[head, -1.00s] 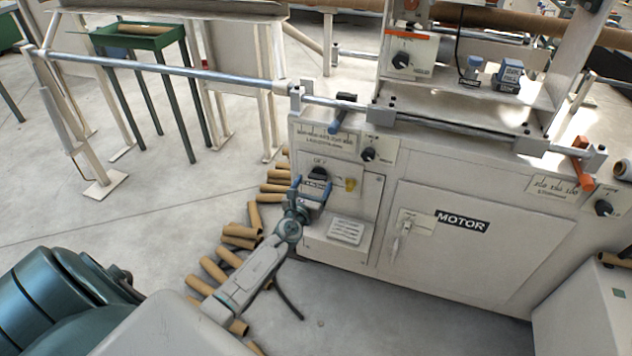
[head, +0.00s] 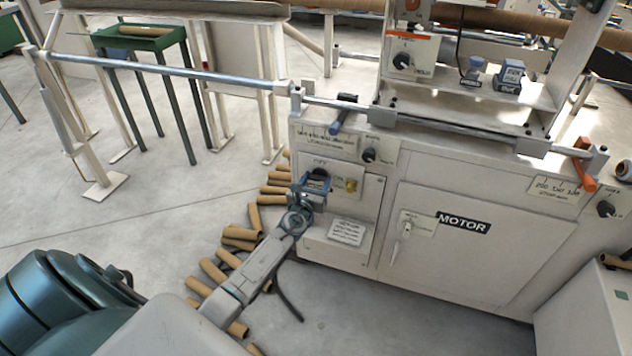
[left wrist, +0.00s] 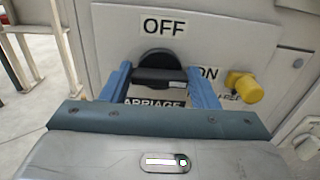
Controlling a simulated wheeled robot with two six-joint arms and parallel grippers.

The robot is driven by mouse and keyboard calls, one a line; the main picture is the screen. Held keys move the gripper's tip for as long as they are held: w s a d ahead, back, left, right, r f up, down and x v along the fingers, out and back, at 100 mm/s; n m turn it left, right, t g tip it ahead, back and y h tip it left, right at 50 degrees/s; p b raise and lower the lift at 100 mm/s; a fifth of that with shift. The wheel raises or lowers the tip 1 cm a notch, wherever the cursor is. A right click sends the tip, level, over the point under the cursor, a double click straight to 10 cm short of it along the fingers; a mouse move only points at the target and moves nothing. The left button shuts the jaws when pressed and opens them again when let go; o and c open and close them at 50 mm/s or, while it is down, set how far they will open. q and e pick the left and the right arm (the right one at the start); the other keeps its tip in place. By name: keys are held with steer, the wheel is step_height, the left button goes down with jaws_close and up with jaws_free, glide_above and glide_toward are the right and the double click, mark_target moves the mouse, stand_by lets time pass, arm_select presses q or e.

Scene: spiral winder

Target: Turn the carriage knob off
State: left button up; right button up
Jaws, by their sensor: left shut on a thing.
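The carriage knob (head: 319,173) is a black rotary knob on the cream front panel of the machine, near its left edge. In the left wrist view the knob (left wrist: 158,62) shows between two blue fingers, with its grip bar lying about level. An OFF label (left wrist: 164,27) is above it and an ON label (left wrist: 209,73) is to its right. A label below is partly hidden and reads "ARRIAGE". My left gripper (head: 315,184) is shut on the knob; it also shows in the left wrist view (left wrist: 160,84). My right gripper is not in view.
A yellow knob (left wrist: 243,88) sits close to the right of the carriage knob. Another black knob (head: 369,155) is above right, and a cabinet door with a MOTOR label (head: 463,222) is further right. Cardboard tubes (head: 240,238) lie on the floor near my left arm.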

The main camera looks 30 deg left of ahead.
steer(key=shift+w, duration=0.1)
arm_select(q)
steer(key=shift+n+b, duration=0.3)
steer(key=shift+n, duration=0.2)
steer(key=shift+f+n, duration=0.1)
steer(key=shift+n, duration=0.3)
steer(key=n+b, duration=0.2)
steer(key=n, duration=0.3)
steer(key=shift+a, duration=0.15)
steer(key=n+b, duration=0.2)
steer(key=n, duration=0.2)
steer(key=shift+f+n, duration=0.15)
steer(key=shift+n, duration=0.25)
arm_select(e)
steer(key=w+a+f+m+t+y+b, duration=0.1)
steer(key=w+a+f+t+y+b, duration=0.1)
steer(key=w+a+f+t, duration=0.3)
arm_select(q)
steer(key=shift+s+a+n+b, duration=0.1)
steer(key=shift+n+b, duration=0.5)
steer(key=shift+n, duration=2.7)
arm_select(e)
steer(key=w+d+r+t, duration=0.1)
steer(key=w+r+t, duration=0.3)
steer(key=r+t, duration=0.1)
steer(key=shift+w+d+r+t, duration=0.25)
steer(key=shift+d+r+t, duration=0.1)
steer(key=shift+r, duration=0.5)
